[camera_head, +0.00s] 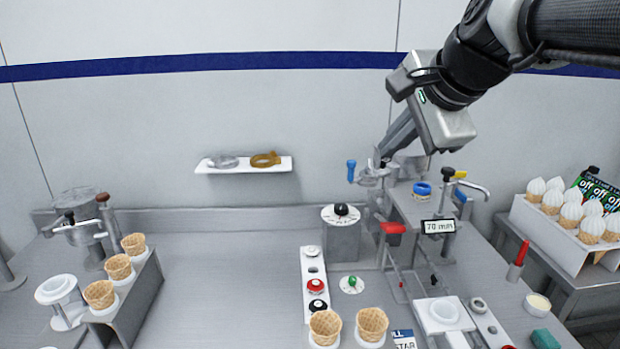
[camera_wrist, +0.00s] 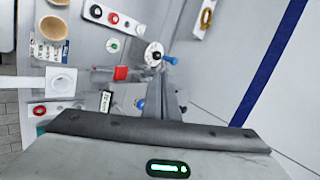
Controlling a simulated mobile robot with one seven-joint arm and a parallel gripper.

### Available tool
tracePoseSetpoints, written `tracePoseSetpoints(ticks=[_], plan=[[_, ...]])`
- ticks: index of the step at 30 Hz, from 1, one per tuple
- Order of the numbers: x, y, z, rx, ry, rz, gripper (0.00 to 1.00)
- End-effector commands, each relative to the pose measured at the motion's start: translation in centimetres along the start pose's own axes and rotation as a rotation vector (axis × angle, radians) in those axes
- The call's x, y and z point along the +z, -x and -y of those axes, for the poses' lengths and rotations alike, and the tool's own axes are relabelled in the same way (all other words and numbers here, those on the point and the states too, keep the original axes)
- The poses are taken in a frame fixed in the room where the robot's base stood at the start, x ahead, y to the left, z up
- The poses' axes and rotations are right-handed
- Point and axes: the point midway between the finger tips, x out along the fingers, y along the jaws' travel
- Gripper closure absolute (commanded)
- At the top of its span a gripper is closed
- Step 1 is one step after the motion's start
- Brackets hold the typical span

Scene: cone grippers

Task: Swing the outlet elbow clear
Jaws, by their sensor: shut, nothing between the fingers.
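My gripper (camera_head: 381,160) reaches down from the upper right, its fingers shut and empty. The fingertips are at a grey metal fitting (camera_head: 371,179) with an upright blue handle (camera_head: 351,171); I cannot tell whether they touch it. This fitting, probably the outlet elbow, sits atop the dispensing machine (camera_head: 410,206). In the wrist view the shut fingers (camera_wrist: 167,72) end close to the blue handle (camera_wrist: 170,61). The fingers and machine hide part of the fitting. A bent metal pipe (camera_head: 472,186) shows at the machine's right side.
A red lever (camera_head: 392,228), a blue cap (camera_head: 422,189) and a "70 mm" sign (camera_head: 438,226) are close by. A black-knobbed post (camera_head: 341,212) stands left of the machine. The left-centre counter is clear.

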Motion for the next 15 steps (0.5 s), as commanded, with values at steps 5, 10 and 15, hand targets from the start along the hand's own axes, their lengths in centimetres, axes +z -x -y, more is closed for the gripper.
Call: tracePoseSetpoints(ticks=[5, 10, 15], plan=[[0.1, -0.9, -0.4, -0.013, -0.004, -0.003, 1.00], [0.0, -4.0, -0.5, -0.010, -0.005, -0.002, 1.00], [0.0, -7.8, -0.4, -0.009, -0.004, -0.002, 1.00]])
